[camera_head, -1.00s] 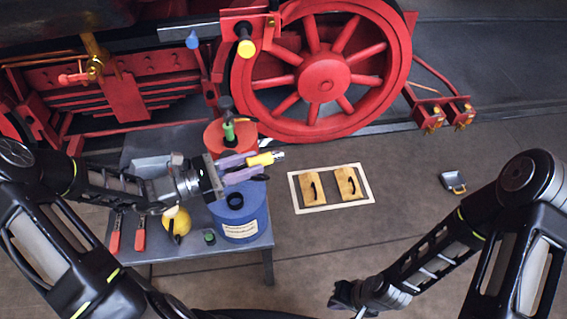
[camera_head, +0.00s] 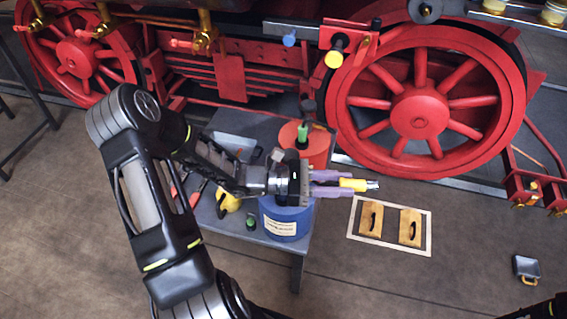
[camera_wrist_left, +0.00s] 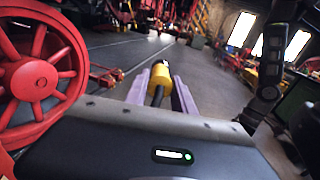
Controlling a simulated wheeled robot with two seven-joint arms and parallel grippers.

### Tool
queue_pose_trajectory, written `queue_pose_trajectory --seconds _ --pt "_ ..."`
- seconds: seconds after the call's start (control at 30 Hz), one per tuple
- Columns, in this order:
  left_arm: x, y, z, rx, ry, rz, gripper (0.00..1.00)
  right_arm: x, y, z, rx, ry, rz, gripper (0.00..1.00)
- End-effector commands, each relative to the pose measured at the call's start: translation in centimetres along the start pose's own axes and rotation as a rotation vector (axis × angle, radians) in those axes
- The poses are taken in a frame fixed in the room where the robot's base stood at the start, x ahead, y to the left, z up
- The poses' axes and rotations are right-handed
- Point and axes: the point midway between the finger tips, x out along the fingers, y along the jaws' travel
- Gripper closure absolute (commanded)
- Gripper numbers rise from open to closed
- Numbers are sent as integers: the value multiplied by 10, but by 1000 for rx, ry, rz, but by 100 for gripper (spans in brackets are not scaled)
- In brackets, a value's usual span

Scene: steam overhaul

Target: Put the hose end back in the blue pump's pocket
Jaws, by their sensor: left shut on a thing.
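My left gripper (camera_head: 335,184) has purple fingers and is shut on the yellow hose end (camera_head: 354,185), which has a metal tip pointing right. It holds the hose end in the air, to the right of and above the blue pump (camera_head: 287,222) in the picture. In the left wrist view the yellow hose end (camera_wrist_left: 159,82) sits between the purple fingers. The blue pump stands at the bench's right end. My left gripper and wrist cover its top, so its pocket is hidden.
A red can (camera_head: 317,150) with a green-necked top stands behind the pump. The grey bench (camera_head: 225,222) also carries a yellow item (camera_head: 229,199) and a small green cup (camera_head: 251,221). A framed mat with two wooden blocks (camera_head: 371,218) lies right. A red wheel (camera_head: 420,110) stands behind.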

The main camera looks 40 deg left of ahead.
Motion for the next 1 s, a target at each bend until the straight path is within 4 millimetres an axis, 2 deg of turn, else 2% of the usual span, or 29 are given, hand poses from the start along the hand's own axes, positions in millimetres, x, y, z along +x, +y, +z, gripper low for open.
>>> queue_pose_trajectory --seconds 0.17,0.27,0.4,0.53,0.67,0.73,0.83,1.0 --pt "5 -22 -15 26 126 -193 100 5 2 -1 -1 2 -1 100" --pt "2 -36 -29 67 252 -365 100 8 2 -1 -1 3 -2 100" --pt "-13 -45 -54 189 475 -643 100 12 4 -2 -2 4 -4 100" --pt "-36 -40 -74 383 691 -895 100 16 5 -2 -3 5 -5 100" --pt "-66 -19 -87 658 877 -1110 100 20 6 -3 -4 6 -6 100" --pt "-85 3 -90 843 961 -1206 100 22 7 -3 -5 7 -7 100" --pt "-112 39 -85 1084 1034 -1295 100 25 8 -4 -6 8 -8 100" --pt "-135 86 -66 1316 1065 -1351 100 28 8 -4 -7 9 -10 100"
